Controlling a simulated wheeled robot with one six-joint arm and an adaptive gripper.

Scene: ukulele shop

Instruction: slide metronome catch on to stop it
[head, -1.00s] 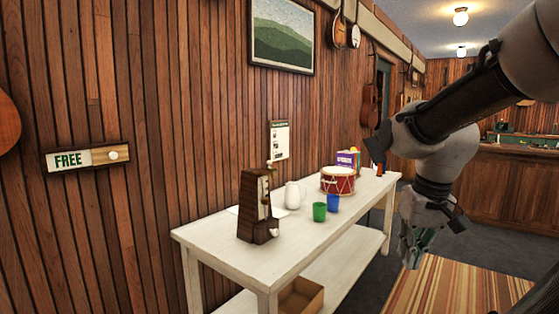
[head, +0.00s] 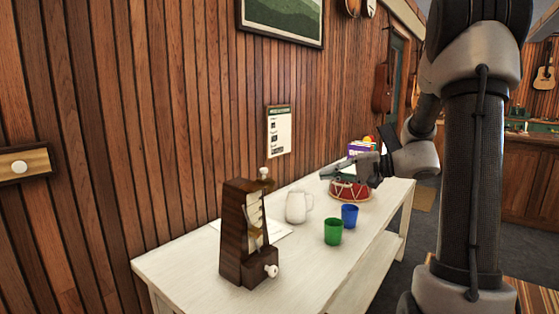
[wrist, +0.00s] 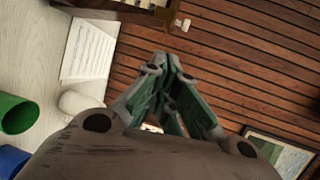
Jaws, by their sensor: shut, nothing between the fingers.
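The dark wooden metronome (head: 236,238) stands upright on the near part of the white table, with a pale front face and pendulum area. A small white knob (head: 263,172) sits at its top, and another white knob (head: 271,271) sticks out low on its right side. I cannot tell which is the catch. In the wrist view, part of the metronome (wrist: 125,8) shows at the top edge, with a white knob (wrist: 182,24) just beyond my fingertips in the picture. My gripper (head: 324,174) is shut and empty, right of the metronome, above the table and apart from it.
A white jug (head: 298,207), a green cup (head: 333,231) and a blue cup (head: 349,216) stand right of the metronome. A paper sheet (wrist: 90,50) lies behind the metronome. The plank wall (head: 170,130) borders the table's left side.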

